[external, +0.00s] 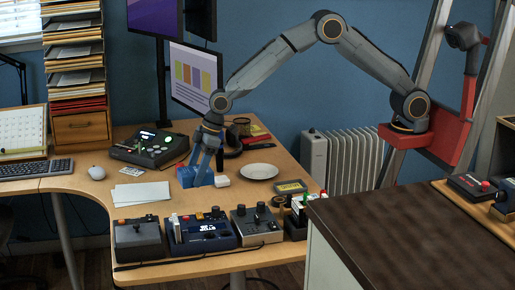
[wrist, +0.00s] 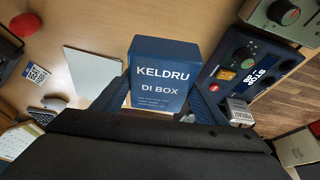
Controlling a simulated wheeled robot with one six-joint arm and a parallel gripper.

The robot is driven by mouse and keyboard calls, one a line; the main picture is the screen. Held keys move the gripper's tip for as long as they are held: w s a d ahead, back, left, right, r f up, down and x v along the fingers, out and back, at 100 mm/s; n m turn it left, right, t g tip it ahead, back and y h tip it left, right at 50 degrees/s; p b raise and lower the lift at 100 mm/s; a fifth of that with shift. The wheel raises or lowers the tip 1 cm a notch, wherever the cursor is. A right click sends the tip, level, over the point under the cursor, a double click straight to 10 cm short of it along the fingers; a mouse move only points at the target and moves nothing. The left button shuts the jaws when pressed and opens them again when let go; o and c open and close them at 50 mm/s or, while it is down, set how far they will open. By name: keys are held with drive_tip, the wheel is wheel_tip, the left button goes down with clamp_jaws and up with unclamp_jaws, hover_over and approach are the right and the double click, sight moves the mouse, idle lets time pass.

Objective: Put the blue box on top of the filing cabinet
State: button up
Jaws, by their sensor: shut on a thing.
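The blue box (wrist: 160,62) is dark blue with white lettering "KELDRU DI BOX" and sits between my two fingers in the wrist view. In the external view the blue box (external: 186,177) is at the middle of the wooden desk, partly hidden by my gripper (external: 203,172). My gripper points down and is shut on the box. I cannot tell whether the box touches the desk. A low cabinet with a dark brown top (external: 400,235) and a pale side stands at the right front; it may be the filing cabinet. Its drawers do not show.
Several audio devices, including a blue one (external: 203,232), line the desk's front edge. A monitor (external: 195,76) stands behind.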

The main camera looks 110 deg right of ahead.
wheel_tip(320, 180, up, 37)
drive_tip(key=a+n+y+p, duration=0.1)
drive_tip(key=a+n+p, duration=0.2)
drive_tip(key=a, duration=2)
drive_tip(key=n+g+y+p, duration=0.3)
drive_tip(key=n+p, duration=0.5)
drive_tip(key=n, duration=0.1)
hover_over(402, 224)
drive_tip(key=d, duration=0.2)
wheel_tip(402, 224, down, 5)
drive_tip(key=shift+s+a+f+p, duration=0.2)
drive_tip(key=shift+f+p, duration=0.8)
drive_tip(key=shift+f, duration=1.6)
drive_tip(key=shift+s+a+f+p, duration=0.15)
drive_tip(key=shift+f+p, duration=0.85)
drive_tip(key=shift+f, duration=1.6)
drive_tip(key=shift+d+f, duration=0.1)
drive_tip(key=shift+f, duration=0.1)
